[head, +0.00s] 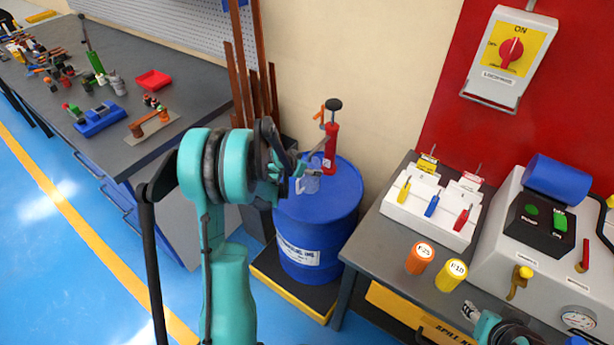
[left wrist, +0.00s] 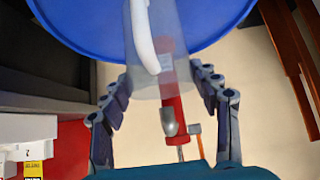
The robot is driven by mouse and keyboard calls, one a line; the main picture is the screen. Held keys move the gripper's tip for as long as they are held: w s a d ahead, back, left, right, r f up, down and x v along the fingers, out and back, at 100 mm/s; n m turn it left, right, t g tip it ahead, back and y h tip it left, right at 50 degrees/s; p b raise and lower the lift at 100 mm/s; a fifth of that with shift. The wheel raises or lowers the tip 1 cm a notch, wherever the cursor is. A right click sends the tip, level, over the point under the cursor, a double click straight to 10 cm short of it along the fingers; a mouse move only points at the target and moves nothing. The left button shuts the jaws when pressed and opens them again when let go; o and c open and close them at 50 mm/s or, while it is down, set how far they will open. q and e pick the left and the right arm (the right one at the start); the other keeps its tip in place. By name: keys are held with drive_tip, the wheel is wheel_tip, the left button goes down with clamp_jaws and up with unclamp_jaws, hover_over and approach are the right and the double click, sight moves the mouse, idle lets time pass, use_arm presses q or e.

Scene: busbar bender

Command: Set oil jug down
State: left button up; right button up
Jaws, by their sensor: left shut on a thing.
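The oil jug (head: 309,183) is a clear, see-through vessel at the top of the blue drum (head: 318,220). In the left wrist view the jug (left wrist: 150,72) shows with a white curved part, between my fingers. My left gripper (head: 303,172) is shut on the jug; its two fingers (left wrist: 165,84) flank it in the left wrist view. Whether the jug's base touches the drum top I cannot tell. My right gripper (head: 472,311) shows only partly at the bottom right, and its opening is unclear.
A red hand pump (head: 331,145) stands on the drum close behind the jug. A grey table (head: 375,245) at the right bears a white block with coloured handles (head: 430,208) and orange (head: 419,258) and yellow (head: 451,274) cylinders. A cluttered workbench (head: 170,80) is at the left.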

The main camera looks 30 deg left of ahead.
sight(306, 180)
use_arm(q)
wheel_tip(306, 180, down, 3)
drive_tip(key=shift+f+b, duration=0.15)
drive_tip(key=shift+b, duration=0.5)
drive_tip(key=shift+s, duration=0.1)
use_arm(e)
drive_tip(key=shift+f, duration=0.95)
use_arm(q)
drive_tip(key=o, duration=1.7)
drive_tip(key=shift+c, duration=0.2)
